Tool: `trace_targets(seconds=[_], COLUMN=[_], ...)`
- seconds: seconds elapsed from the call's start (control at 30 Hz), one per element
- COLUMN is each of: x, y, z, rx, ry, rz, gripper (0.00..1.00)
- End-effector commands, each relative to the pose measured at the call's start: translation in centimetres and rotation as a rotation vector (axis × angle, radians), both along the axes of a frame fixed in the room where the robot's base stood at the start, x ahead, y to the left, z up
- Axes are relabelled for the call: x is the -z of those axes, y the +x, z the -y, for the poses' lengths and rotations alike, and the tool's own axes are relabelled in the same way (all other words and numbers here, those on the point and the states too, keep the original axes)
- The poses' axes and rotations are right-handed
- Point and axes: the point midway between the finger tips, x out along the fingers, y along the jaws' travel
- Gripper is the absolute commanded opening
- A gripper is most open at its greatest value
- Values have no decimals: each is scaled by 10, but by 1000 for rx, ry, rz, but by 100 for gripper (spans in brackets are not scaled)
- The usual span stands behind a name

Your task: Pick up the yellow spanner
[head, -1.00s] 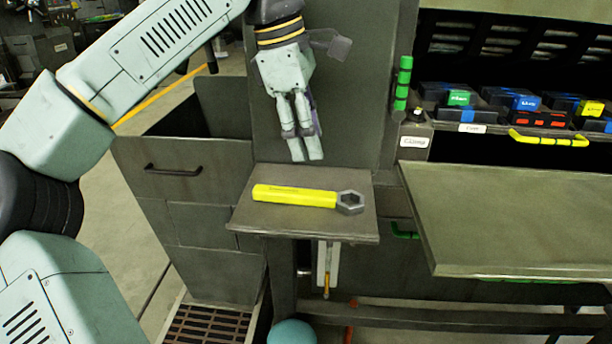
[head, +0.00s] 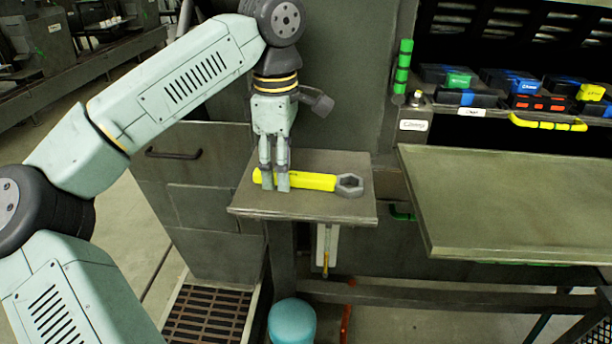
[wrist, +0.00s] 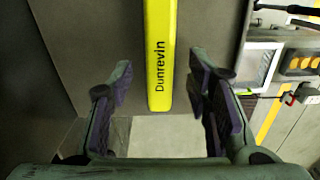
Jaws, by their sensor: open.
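The yellow spanner (head: 320,181) lies flat on a small grey shelf (head: 310,207) in the head view. Its grey ring end points right and its yellow handle points left. My gripper (head: 274,188) is over the handle's left part, pointing down, and its fingers hide some of the handle. In the wrist view the yellow handle (wrist: 159,60), marked "Dunrevin", runs between the two fingers of my gripper (wrist: 163,90). The fingers stand apart with a gap on each side of the handle. The ring end is out of the wrist view.
A larger grey worktop (head: 520,205) stands to the right, bare on top. Behind it a rack holds several coloured boxes (head: 524,85). A grey panel rises behind the small shelf. A teal cylinder (head: 292,322) stands on the floor below.

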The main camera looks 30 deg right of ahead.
Motion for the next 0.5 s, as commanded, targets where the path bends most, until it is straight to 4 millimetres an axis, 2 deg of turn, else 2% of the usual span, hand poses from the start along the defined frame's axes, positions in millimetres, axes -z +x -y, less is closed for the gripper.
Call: trace_targets(seconds=[0.1, 0.3, 0.5], x=[7, 7, 7], y=[0, 0, 0], z=[0, 0, 0], rx=[0, -1, 0], ry=[-1, -2, -1], rz=[0, 1, 0], gripper=[45, 45, 32])
